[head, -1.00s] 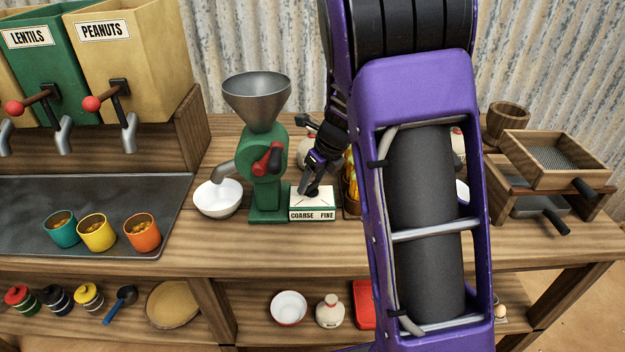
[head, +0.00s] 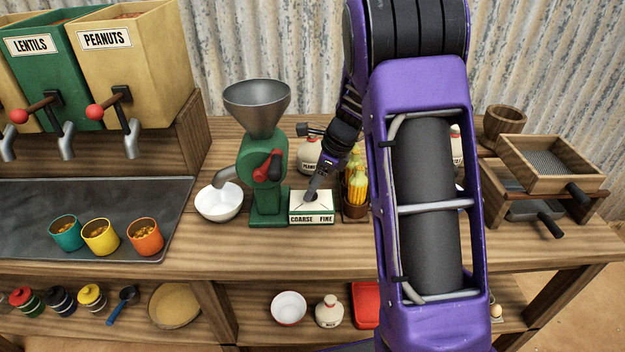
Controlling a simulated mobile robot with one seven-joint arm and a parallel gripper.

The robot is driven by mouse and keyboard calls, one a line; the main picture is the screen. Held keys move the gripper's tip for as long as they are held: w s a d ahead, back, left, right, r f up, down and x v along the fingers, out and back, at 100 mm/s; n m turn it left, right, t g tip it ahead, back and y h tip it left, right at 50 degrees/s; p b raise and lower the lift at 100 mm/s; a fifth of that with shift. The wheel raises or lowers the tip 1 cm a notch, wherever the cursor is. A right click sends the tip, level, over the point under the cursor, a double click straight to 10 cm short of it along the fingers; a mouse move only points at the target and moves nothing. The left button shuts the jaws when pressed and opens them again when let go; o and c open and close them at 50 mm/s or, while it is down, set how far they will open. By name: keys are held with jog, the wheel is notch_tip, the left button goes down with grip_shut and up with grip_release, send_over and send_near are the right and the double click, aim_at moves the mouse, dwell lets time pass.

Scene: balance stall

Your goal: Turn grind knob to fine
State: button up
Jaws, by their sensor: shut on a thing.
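The grind knob sits on top of a white box (head: 311,219) labelled COARSE on the left and FINE on the right. The box stands at the right foot of the green grinder (head: 263,180), which has a grey hopper and a red-handled lever. My gripper (head: 311,194) reaches down from the upper right onto the box top, with its jaws shut on the knob. The fingers cover the knob, so its pointer and exact setting are hidden. Dark lines on the box top show beside the fingers.
A white bowl (head: 219,202) stands under the grinder's spout. A holder with corn cobs (head: 357,186) and a white jar (head: 308,157) stand close behind and right of the box. Three cups of grain (head: 101,236) stand on the tray at left. My arm hides the counter's right middle.

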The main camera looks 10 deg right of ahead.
jog(key=n+g+p, duration=0.1)
jog(key=n, duration=0.1)
jog(key=n+g+p, duration=0.1)
jog(key=n+p, duration=0.1)
jog(key=n, duration=0.1)
jog(key=shift+w+d+r+n+y, duration=0.15)
jog(key=shift+w+n+y, duration=0.05)
jog(key=shift+n+y, duration=0.1)
jog(key=n+g+p, duration=0.1)
jog(key=n, duration=0.2)
jog(key=n+g+p, duration=0.1)
jog(key=n, duration=0.2)
jog(key=shift+w+p, duration=0.15)
jog(key=shift+p, duration=0.2)
jog(key=shift+h, duration=0.5)
jog(key=o, duration=1.4)
jog(key=shift+c, duration=0.2)
jog(key=v, duration=1.7)
jog(key=shift+w+p, duration=0.25)
jog(key=shift+p, duration=0.2)
jog(key=shift+d, duration=0.15)
